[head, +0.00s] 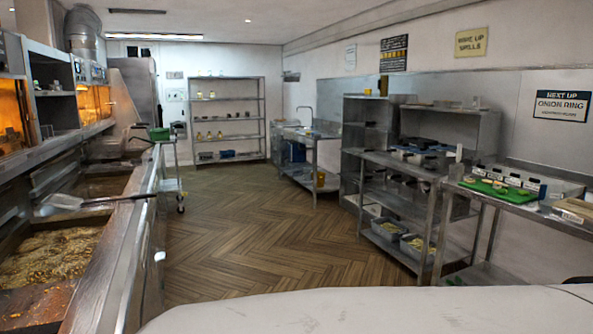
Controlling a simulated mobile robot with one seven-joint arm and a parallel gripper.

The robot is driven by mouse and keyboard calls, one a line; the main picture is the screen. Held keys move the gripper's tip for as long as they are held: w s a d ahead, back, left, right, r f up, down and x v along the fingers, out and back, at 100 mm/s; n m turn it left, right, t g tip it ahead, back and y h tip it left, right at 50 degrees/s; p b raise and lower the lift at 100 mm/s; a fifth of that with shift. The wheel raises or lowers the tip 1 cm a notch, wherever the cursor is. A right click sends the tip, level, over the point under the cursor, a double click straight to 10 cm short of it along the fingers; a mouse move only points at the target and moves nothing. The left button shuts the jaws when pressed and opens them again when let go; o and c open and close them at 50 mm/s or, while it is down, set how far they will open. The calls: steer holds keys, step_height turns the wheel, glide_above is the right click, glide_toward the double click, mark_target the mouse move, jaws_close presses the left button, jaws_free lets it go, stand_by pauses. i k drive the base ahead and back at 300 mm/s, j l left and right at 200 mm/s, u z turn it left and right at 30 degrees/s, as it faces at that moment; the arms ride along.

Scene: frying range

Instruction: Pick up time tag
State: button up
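I cannot make out a time tag for certain in the head view. Small black-and-white labelled items (515,180) stand in a row behind a green board (498,191) on the right-hand steel table (470,200); they are too small to read. My gripper is not in view.
Fryers with a vat of frying food (50,255) and a long-handled metal tool (85,202) line the left. A cart (170,185) stands beyond them. Steel shelves (400,205) with food trays (385,229) stand right. A wire rack (228,120) is at the back. The wooden floor (255,235) between is clear.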

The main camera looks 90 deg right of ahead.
mark_target(497, 184)
steer(key=z, duration=3.9)
steer(key=i+j+z, duration=0.2)
steer(key=i+j, duration=0.4)
steer(key=i, duration=0.55)
steer(key=i+j+z, duration=0.2)
steer(key=i+j, duration=0.6)
steer(key=i, duration=0.35)
steer(key=i+j+z, duration=0.2)
steer(key=i+j, duration=0.75)
steer(key=i, duration=0.1)
